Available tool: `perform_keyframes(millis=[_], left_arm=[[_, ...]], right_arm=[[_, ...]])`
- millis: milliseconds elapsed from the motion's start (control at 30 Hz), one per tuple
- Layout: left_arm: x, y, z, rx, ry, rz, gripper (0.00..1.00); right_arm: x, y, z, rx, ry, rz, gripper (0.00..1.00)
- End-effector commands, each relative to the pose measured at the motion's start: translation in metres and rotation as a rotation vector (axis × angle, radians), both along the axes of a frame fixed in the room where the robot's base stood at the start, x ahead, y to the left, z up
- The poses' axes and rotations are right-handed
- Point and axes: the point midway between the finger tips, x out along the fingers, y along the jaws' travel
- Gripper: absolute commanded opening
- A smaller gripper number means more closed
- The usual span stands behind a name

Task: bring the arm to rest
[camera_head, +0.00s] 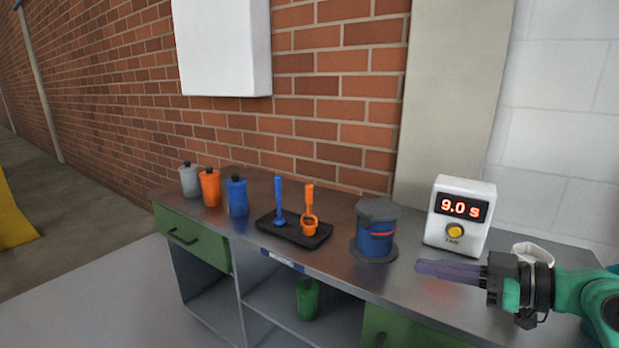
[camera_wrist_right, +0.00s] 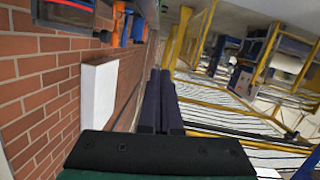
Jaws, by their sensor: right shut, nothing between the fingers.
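My right gripper (camera_head: 420,268) comes in from the right in the head view, over the right part of the bench top. Its purple fingers lie together and hold nothing. The shut fingers also show in the right wrist view (camera_wrist_right: 165,98). The gripper is in front of the white timer box (camera_head: 459,216), which reads 9.0 s and has a yellow button. It is to the right of the blue pot (camera_head: 376,238) with a grey lid on a round dark base, and apart from it. My left gripper is not in view.
The bench (camera_head: 340,268) holds a dark tray (camera_head: 264,222) with blue and orange tools. A grey canister (camera_head: 189,181), an orange one (camera_head: 209,188) and a blue one (camera_head: 236,197) stand at left. A green container (camera_head: 307,300) is on the shelf below. A brick wall stands behind.

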Motion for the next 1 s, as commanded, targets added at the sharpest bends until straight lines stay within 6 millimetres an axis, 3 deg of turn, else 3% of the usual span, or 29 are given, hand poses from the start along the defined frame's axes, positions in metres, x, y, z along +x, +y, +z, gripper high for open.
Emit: perform_keyframes(millis=[167,367,467,600,733,967,1000], left_arm=[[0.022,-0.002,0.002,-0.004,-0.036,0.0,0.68],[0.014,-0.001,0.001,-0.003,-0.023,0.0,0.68],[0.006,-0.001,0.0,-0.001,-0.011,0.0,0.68],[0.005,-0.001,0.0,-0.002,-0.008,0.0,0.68],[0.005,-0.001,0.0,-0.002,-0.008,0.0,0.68],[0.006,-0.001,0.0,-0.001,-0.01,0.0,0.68],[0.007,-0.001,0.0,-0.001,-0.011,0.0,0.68]], right_arm=[[0.002,0.002,-0.056,-0.052,0.124,-0.06,0.0],[-0.009,0.003,-0.142,-0.146,0.324,-0.168,0.0],[-0.027,0.004,-0.193,-0.208,0.452,-0.249,0.0],[-0.068,0.002,-0.258,-0.306,0.641,-0.399,0.0],[-0.108,-0.003,-0.294,-0.383,0.78,-0.546,0.0],[-0.175,-0.015,-0.32,-0.482,0.958,-0.802,0.0],[-0.174,-0.016,-0.333,-0.493,0.967,-0.812,0.0]])
